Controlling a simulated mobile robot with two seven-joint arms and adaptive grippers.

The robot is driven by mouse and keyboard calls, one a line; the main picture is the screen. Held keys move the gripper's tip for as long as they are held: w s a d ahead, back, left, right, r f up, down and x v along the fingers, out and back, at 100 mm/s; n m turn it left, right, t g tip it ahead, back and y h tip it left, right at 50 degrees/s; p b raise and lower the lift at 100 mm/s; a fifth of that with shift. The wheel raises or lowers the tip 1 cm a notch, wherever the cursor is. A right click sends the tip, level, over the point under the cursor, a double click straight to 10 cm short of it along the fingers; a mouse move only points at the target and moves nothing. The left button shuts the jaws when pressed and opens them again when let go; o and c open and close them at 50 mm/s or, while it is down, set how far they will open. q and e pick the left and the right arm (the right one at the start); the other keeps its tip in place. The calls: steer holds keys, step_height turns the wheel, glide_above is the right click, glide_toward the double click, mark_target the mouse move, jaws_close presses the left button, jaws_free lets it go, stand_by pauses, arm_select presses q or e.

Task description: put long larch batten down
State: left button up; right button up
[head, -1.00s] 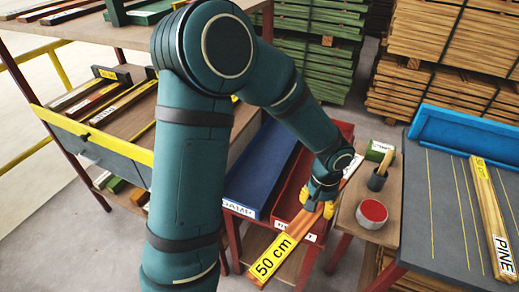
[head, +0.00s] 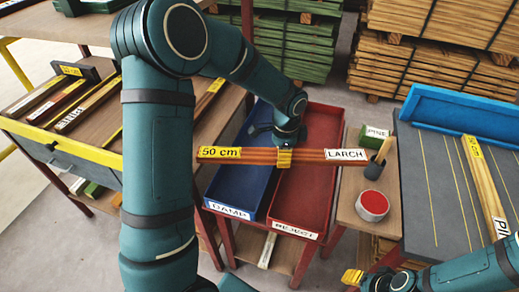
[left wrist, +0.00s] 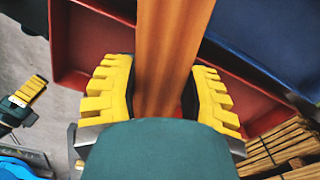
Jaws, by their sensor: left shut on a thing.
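The larch batten (head: 250,155), long and orange-brown with a yellow "50 cm" label and a white "LARCH" label, is held level crosswise above the trays in the head view. My left gripper (head: 284,157) is shut on it near the middle. In the left wrist view the batten (left wrist: 168,60) runs between the yellow fingers of the left gripper (left wrist: 165,100). Below it are the blue "DAMP" tray (head: 236,190) and the red "REJECT" tray (head: 300,205). My right gripper (head: 352,277) shows small at the bottom right, and its jaw state is unclear.
A side table (head: 350,207) holds a red-topped tin (head: 373,205), a dark cup and a green block (head: 366,135). A grey bench (head: 425,190) bears a pine batten (head: 484,185). A rack (head: 95,145) with several battens stands left. Timber stacks fill the back.

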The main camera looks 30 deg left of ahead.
arm_select(q)
steer(key=w+a+f+m+b, duration=0.15)
steer(key=w+a+m, duration=0.25)
steer(key=a+m, duration=0.5)
steer(key=w+a+f+m, duration=0.25)
steer(key=a+m, duration=0.25)
steer(key=m, duration=0.8)
steer(key=f+b, duration=0.1)
steer(key=f, duration=0.1)
steer(key=f+b, duration=0.1)
steer(key=f, duration=0.2)
steer(key=w+f, duration=0.1)
steer(key=f, duration=0.2)
steer(key=shift+d+f+b, duration=0.2)
steer(key=shift+f+b, duration=0.05)
steer(key=shift+b, duration=0.15)
steer(key=o, duration=1.2)
steer(key=shift+f, duration=0.1)
steer(key=shift+s, duration=0.1)
